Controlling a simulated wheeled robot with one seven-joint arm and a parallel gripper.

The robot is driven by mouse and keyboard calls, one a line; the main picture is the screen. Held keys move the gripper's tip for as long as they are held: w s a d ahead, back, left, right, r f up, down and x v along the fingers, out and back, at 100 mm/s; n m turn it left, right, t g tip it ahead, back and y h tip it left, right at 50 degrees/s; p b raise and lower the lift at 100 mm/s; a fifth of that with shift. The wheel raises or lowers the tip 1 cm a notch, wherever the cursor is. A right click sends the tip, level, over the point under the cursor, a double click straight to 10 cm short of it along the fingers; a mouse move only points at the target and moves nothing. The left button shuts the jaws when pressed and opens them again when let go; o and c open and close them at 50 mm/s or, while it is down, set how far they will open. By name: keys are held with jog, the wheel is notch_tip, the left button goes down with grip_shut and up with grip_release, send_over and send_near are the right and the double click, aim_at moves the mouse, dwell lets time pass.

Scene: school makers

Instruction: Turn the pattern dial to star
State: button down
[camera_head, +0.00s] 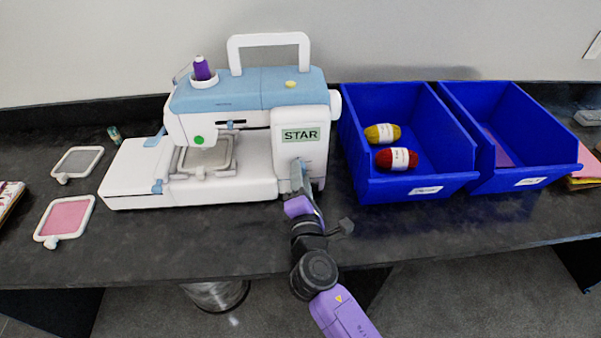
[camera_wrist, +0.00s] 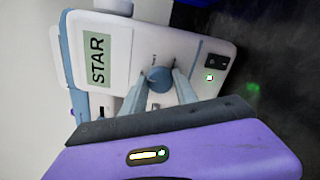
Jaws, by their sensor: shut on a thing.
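The white and blue embroidery machine (camera_head: 245,105) stands on the dark counter. Its small display (camera_head: 300,134) reads STAR, and the same display (camera_wrist: 97,60) shows sideways in the wrist view. The blue-grey pattern dial (camera_wrist: 158,78) is on the machine's front, below the display. My gripper (camera_wrist: 159,80) is shut on the dial, with one finger on each side of it. In the head view my gripper (camera_head: 298,178) is at the machine's right front and hides most of the dial. A switch (camera_wrist: 216,62) with a small lit light sits beside the dial in the wrist view.
A blue bin (camera_head: 430,183) with yellow and red yarn stands right of the machine, beside another blue bin (camera_head: 535,170). A grey hoop (camera_head: 77,162) and a pink hoop (camera_head: 65,218) lie at the left. The counter's front strip is mostly clear.

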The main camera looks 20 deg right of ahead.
jog(key=shift+a+n, duration=0.15)
jog(key=shift+n, duration=0.55)
jog(key=c, duration=0.9)
grip_release()
jog(key=shift+c, duration=0.2)
jog(key=v, duration=0.7)
jog(key=shift+s+b, duration=0.3)
jog(key=shift+s, duration=0.05)
